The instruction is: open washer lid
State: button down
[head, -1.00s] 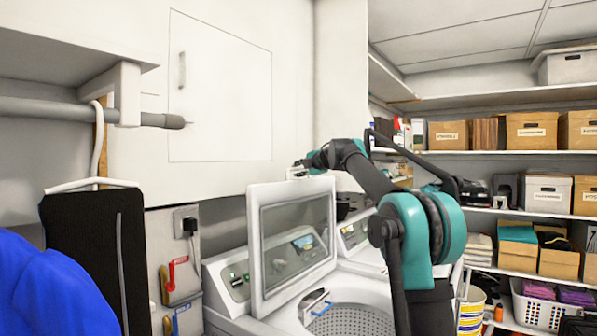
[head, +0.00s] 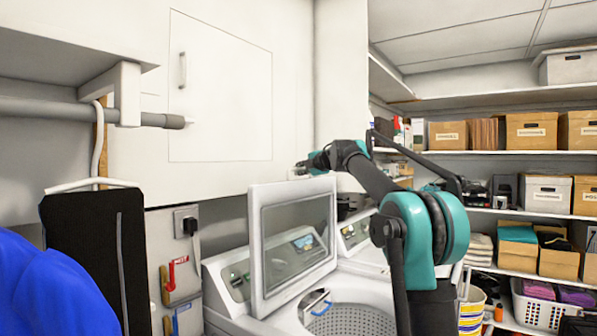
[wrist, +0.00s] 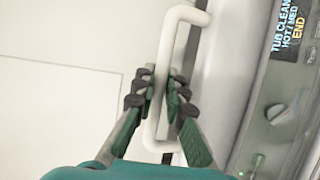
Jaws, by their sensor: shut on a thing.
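The washer lid (head: 257,245) stands raised, close to upright, with a white frame and a clear window. Below it the washer's tub (head: 350,320) is open to view. In the wrist view a white bar handle (wrist: 183,45) runs between the fingers of my gripper (wrist: 160,90), which is shut on it. In the head view my gripper (head: 303,170) is small and sits just above the lid's top edge; its fingers are hard to make out there.
The washer's control panel (head: 236,282) is behind the lid, and a display (wrist: 290,30) shows in the wrist view. A white cabinet (head: 225,100) is close behind my gripper. A black garment (head: 85,250) hangs at left. Shelves with boxes (head: 532,130) are at right.

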jog(key=s+d+t, duration=0.1)
jog(key=s+d, duration=0.4)
jog(key=d, duration=0.2)
jog(key=shift+d+f+y, duration=0.25)
jog(key=shift+f+y, duration=0.05)
jog(key=shift+f, duration=0.05)
jog(key=c, duration=1.8)
grip_release()
jog(key=shift+c, duration=0.2)
jog(key=v, duration=1.2)
jog(key=shift+s+d, duration=0.1)
